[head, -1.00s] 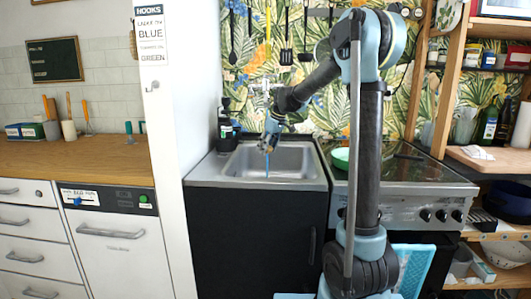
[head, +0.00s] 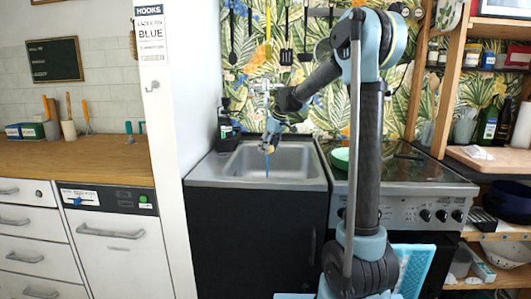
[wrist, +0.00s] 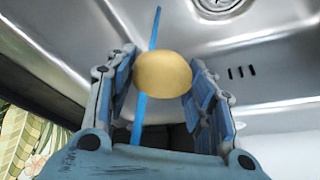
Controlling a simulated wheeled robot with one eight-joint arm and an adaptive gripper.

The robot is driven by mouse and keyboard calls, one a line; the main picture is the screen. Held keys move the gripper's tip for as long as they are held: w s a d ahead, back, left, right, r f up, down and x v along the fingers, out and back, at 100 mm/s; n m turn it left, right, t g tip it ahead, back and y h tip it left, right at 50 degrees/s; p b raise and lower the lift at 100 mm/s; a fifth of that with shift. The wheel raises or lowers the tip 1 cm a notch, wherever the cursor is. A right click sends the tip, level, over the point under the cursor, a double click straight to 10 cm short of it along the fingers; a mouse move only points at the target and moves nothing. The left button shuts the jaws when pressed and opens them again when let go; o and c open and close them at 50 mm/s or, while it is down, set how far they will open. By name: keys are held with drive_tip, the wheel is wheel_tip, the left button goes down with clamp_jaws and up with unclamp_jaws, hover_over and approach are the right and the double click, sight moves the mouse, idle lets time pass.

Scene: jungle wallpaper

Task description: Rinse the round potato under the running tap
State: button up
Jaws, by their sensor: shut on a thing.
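The round potato (wrist: 163,73) is pale yellow and sits between the fingers of my gripper (wrist: 162,92) in the wrist view. My gripper is shut on it. A thin blue streak, seemingly the running water (wrist: 140,112), shows above and below the potato in the wrist view. In the head view my gripper (head: 267,148) hangs over the metal sink (head: 230,181), and the water (head: 267,168) shows as a blue line below it. The potato is too small to make out there. The tap (head: 262,87) stands behind the sink, partly hard to make out against the wallpaper.
The drain (wrist: 220,5) and overflow slots (wrist: 241,72) show in the wrist view. A dark bottle (head: 225,125) stands at the sink's back left corner. A white wall post (head: 170,130) stands left.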

sight(269, 151)
drive_tip(key=shift+s, duration=0.1)
drive_tip(key=s, duration=0.7)
drive_tip(key=shift+s+d, duration=0.15)
drive_tip(key=shift+s, duration=0.25)
idle(0.4)
idle(1.1)
drive_tip(key=s+r, duration=0.4)
drive_tip(key=s, duration=0.1)
idle(0.5)
drive_tip(key=shift+d, duration=0.1)
idle(0.4)
